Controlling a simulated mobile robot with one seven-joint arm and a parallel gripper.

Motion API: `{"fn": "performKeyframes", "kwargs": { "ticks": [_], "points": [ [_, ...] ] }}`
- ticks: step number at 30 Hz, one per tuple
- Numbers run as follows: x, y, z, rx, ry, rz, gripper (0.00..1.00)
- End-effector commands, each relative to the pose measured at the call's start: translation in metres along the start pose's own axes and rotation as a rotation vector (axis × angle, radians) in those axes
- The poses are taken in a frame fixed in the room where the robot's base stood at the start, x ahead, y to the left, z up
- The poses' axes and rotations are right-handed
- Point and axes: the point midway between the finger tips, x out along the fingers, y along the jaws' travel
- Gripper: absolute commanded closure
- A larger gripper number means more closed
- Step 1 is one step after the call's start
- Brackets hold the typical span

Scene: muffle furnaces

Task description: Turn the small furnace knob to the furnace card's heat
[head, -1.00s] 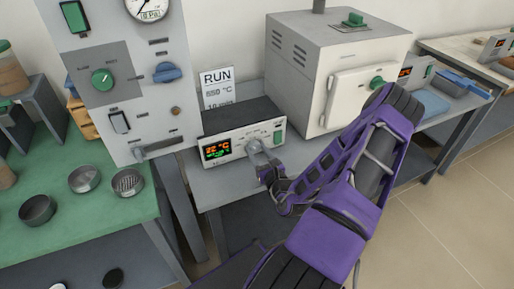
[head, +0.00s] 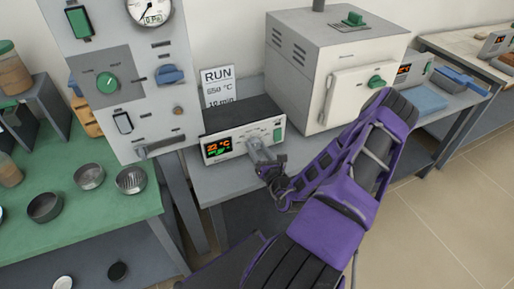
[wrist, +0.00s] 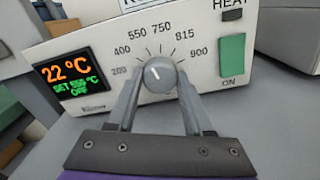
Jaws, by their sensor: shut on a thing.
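The small furnace controller (head: 243,141) is a pale box on the grey bench. Its round grey knob (wrist: 160,75) sits in a dial marked from 200 to 900. The knob's white mark points up and slightly left, towards the 550 side. My gripper (wrist: 160,88) is shut on the knob, one finger on each side; in the head view my gripper (head: 262,155) hides it. The display (wrist: 68,82) reads 22 °C, with a blurred set value, apparently 550 °C, and OFF below. The furnace card (head: 217,88) reads RUN, a temperature with an unclear first digit, and 10 min.
A green switch (wrist: 232,60) marked ON is right of the dial. The white furnace (head: 335,75) stands behind to the right. A tall grey panel (head: 130,120) with knobs and a gauge is close on the left. Metal dishes (head: 90,176) stand on the green table.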

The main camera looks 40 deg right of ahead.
Motion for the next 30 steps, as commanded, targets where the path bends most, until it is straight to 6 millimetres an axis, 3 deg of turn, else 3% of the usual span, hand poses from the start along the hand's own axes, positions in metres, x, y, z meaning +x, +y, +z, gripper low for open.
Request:
{"fn": "performKeyframes", "kwargs": {
  "ticks": [3,4,9,20,26,30],
  "points": [
    [0.0,0.0,0.0,0.0,0.0,0.0,1.0],
    [0.0,0.0,0.0,0.0,0.0,0.0,0.47],
    [0.0,0.0,0.0,-0.001,0.0,0.0,0.19],
    [-0.005,0.0,0.0,-0.001,0.001,-0.001,0.19],
    [-0.037,-0.001,-0.001,0.001,0.003,-0.003,0.19],
    [-0.071,-0.001,-0.001,0.001,0.003,-0.004,0.19]
  ]
}}
